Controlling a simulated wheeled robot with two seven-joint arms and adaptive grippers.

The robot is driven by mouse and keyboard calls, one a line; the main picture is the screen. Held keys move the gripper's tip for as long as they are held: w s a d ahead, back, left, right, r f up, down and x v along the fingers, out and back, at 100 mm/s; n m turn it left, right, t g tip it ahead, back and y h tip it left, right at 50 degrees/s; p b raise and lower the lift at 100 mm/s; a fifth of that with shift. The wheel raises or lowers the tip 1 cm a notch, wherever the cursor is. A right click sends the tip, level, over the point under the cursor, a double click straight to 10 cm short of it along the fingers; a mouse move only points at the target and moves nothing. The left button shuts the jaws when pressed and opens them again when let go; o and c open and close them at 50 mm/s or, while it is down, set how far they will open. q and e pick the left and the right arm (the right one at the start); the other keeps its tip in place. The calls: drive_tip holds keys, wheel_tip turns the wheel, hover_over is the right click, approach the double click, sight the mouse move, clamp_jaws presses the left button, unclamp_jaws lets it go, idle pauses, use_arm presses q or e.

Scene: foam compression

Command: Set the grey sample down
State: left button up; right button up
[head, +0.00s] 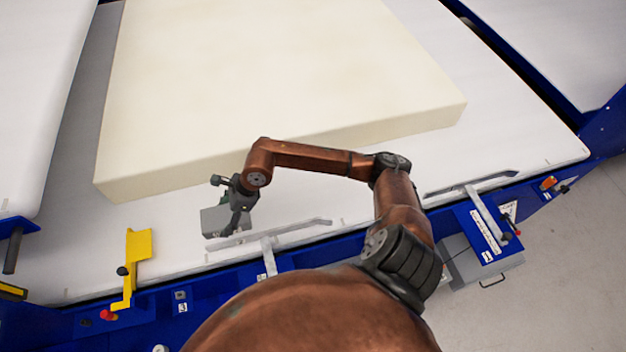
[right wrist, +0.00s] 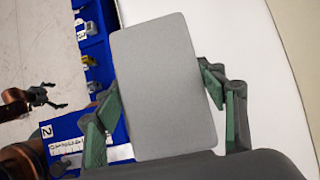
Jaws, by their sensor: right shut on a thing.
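The grey sample (head: 213,222) is a flat block near the front edge of the white table (head: 70,235), in front of the big cream foam slab (head: 290,70). My right gripper (head: 234,205) is shut on it. In the right wrist view the grey sample (right wrist: 155,85) is a plain rectangle, tilted slightly, between the green-padded fingers of my right gripper (right wrist: 160,98). I cannot tell whether its underside touches the table. My left gripper (right wrist: 50,96) shows small at the left of the right wrist view, its dark fingers spread and empty.
A yellow bracket (head: 138,255) stands on the blue front rail at left. Metal bars (head: 275,235) lie along the front edge near the sample. A blue-topped grey box (head: 485,235) is at right. White table surface is free left of the sample.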

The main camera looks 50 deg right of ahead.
drive_tip(key=shift+s+d, duration=0.85)
drive_tip(key=shift+d, duration=0.2)
drive_tip(key=d+f, duration=0.1)
drive_tip(key=d, duration=0.1)
drive_tip(key=w+d+f, duration=0.1)
drive_tip(key=shift+w+d+f+p, duration=0.15)
drive_tip(key=shift+d+f+p, duration=0.05)
drive_tip(key=shift+d+p, duration=0.2)
drive_tip(key=d+f, duration=0.5)
drive_tip(key=d, duration=0.1)
drive_tip(key=shift+w+d+f, duration=0.2)
drive_tip(key=shift+d+f, duration=0.15)
drive_tip(key=shift+f, duration=0.05)
drive_tip(key=shift+d+f, duration=0.45)
drive_tip(key=f, duration=0.2)
drive_tip(key=f+p, duration=0.1)
drive_tip(key=shift+d, duration=0.25)
drive_tip(key=shift+f, duration=0.3)
use_arm(q)
drive_tip(key=shift+s+a+r, duration=0.1)
drive_tip(key=shift+s+r, duration=0.35)
drive_tip(key=shift+s, duration=0.2)
drive_tip(key=shift+s+r, duration=0.45)
drive_tip(key=shift+s, duration=0.15)
